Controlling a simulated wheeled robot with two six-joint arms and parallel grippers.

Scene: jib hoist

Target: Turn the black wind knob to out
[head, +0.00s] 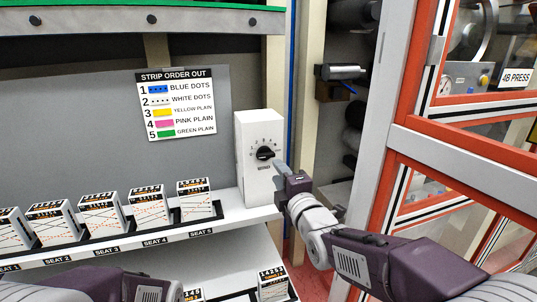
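The black wind knob (265,153) sits on the front face of a white control box (259,183). Small dial marks surround it, too small to read, and a dark label is below it. My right gripper (280,167) is just right of and slightly below the knob, with its fingertips close to the box face. I see its fingers nearly edge-on, so I cannot tell whether they are open or touch the knob. Part of my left arm shows at the bottom left; its gripper is out of view.
The box stands at the right end of a white shelf (240,217) with several small white cartons (195,199) in numbered seats. A strip order sign (182,103) hangs on the grey panel. A red-framed press enclosure (470,158) stands on the right. More cartons sit on a lower shelf.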

